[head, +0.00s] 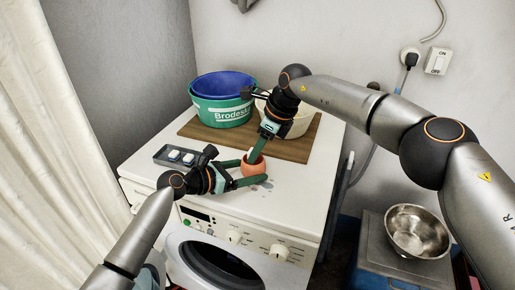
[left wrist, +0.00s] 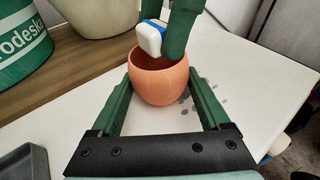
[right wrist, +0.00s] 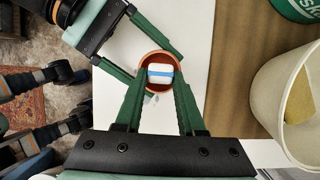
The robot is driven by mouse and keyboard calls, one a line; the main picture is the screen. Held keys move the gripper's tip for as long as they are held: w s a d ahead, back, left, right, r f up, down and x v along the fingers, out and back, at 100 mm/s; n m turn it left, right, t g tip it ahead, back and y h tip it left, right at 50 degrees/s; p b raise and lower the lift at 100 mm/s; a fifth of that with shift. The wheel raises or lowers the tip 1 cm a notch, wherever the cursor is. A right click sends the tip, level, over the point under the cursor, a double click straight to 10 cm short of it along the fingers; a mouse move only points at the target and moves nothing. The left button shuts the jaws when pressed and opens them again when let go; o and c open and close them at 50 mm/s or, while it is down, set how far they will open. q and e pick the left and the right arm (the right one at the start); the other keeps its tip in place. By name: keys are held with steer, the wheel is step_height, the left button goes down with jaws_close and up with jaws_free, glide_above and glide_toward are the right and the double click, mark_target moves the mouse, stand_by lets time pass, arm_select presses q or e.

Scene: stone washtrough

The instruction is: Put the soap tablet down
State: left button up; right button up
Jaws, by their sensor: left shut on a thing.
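The soap tablet (right wrist: 160,73), white with a blue band, is between the fingertips of my right gripper (right wrist: 160,80). In the left wrist view the tablet (left wrist: 150,38) is above the rim of the terracotta pot (left wrist: 160,82), partly over its opening. In the head view my right gripper (head: 254,157) reaches down to the pot (head: 253,169). My left gripper (head: 241,174) is shut around the pot's sides, with one finger on each side. The pot stands upright over the white machine top; its inside is partly hidden.
A dark tray (head: 160,158) with white-and-blue tablets lies at the left of the washing machine (head: 290,205). A steel bowl (head: 418,232) is at right.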

steer(key=o, duration=0.5)
steer(key=shift+c, duration=0.2)
steer(key=shift+r, duration=3.55)
arm_select(q)
steer(key=o, duration=0.8)
steer(key=shift+o, duration=0.2)
